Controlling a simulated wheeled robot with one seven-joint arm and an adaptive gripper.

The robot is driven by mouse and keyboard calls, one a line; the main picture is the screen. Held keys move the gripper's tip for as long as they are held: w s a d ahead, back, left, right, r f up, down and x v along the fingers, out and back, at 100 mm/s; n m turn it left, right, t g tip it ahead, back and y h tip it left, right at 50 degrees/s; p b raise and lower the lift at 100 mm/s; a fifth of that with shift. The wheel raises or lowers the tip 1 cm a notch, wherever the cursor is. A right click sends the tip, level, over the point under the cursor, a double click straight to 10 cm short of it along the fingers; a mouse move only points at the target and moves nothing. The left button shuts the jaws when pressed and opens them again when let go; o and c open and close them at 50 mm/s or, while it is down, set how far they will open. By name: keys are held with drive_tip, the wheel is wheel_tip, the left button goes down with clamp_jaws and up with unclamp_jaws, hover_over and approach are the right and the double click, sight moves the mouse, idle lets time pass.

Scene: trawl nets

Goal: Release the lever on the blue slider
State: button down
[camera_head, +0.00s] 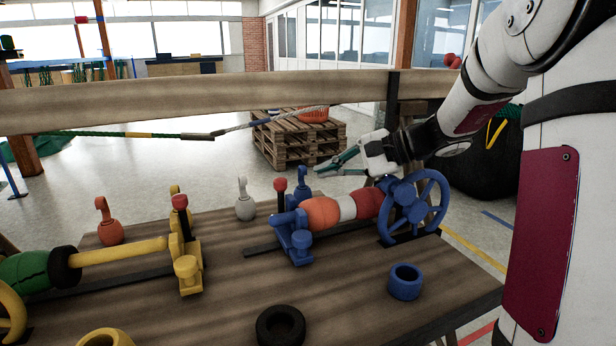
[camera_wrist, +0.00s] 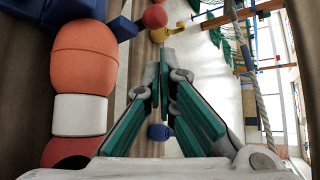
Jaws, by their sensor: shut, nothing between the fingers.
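The blue slider (camera_head: 296,246) sits on a rail on the wooden table, at the left end of a row of orange-red and white floats. Its lever (camera_head: 281,185) has a red knob and stands upright at the slider's back. My gripper (camera_head: 320,171) is shut and empty, above and behind the floats, to the right of the lever and apart from it. In the wrist view my gripper (camera_wrist: 163,58) shows green finger pads. The slider's blue body (camera_wrist: 70,8) is cut off at the top left there, and a red knob (camera_wrist: 154,16) shows beyond the fingertips.
A blue handwheel (camera_head: 412,208) stands at the floats' right end. A yellow slider (camera_head: 186,245) with a red-knobbed lever is to the left. Grey (camera_head: 245,204) and orange (camera_head: 109,226) hooked weights stand behind. A wooden beam (camera_head: 200,101) and a rope (camera_head: 150,134) cross behind the table.

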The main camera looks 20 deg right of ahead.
drive_tip(key=shift+v, duration=1.9)
